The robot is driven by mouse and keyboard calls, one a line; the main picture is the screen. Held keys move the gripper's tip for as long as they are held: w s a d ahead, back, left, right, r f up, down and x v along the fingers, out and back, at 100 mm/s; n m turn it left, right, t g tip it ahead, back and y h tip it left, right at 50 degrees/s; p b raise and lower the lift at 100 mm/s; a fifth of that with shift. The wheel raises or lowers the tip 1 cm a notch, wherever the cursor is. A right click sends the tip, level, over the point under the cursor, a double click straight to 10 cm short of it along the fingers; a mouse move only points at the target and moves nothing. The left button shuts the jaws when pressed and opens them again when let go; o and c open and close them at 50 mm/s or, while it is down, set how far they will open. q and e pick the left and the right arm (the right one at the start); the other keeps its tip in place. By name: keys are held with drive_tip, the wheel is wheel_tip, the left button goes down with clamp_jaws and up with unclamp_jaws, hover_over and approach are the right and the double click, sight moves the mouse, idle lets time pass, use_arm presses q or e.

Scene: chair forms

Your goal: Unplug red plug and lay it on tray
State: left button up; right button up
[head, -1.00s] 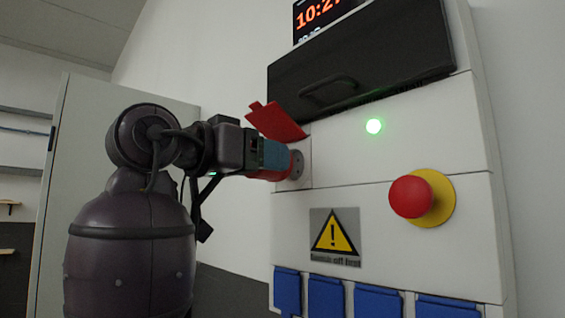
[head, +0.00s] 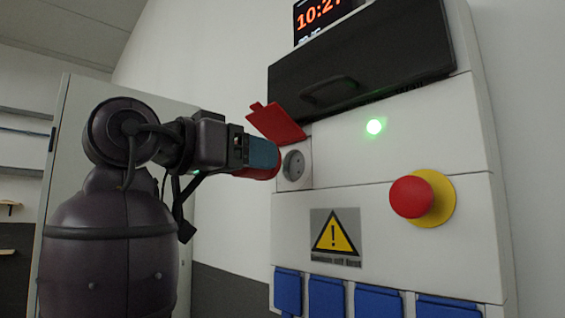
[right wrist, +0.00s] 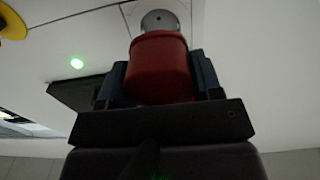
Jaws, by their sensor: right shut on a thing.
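My right gripper (head: 262,156) is shut on the red plug (head: 273,172). Its teal fingers cover most of the plug in the head view. In the right wrist view the red plug (right wrist: 159,65) sits between the fingers, facing the round grey socket (right wrist: 160,20). The socket (head: 294,165) in the panel shows its round face, and the plug is out of it, a short way in front and to the left. The red socket lid (head: 277,123) stands open above. I see no tray and no left gripper.
The white panel (head: 400,225) carries a green lamp (head: 374,126), a red stop button (head: 411,197), a warning sign (head: 335,237) and several blue covers (head: 370,301). A black handled cover (head: 360,65) juts out above the socket. A pale cabinet (head: 62,170) stands behind my arm.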

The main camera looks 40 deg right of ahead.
drive_tip(key=a, duration=0.5)
drive_tip(key=shift+s, duration=0.2)
idle(0.5)
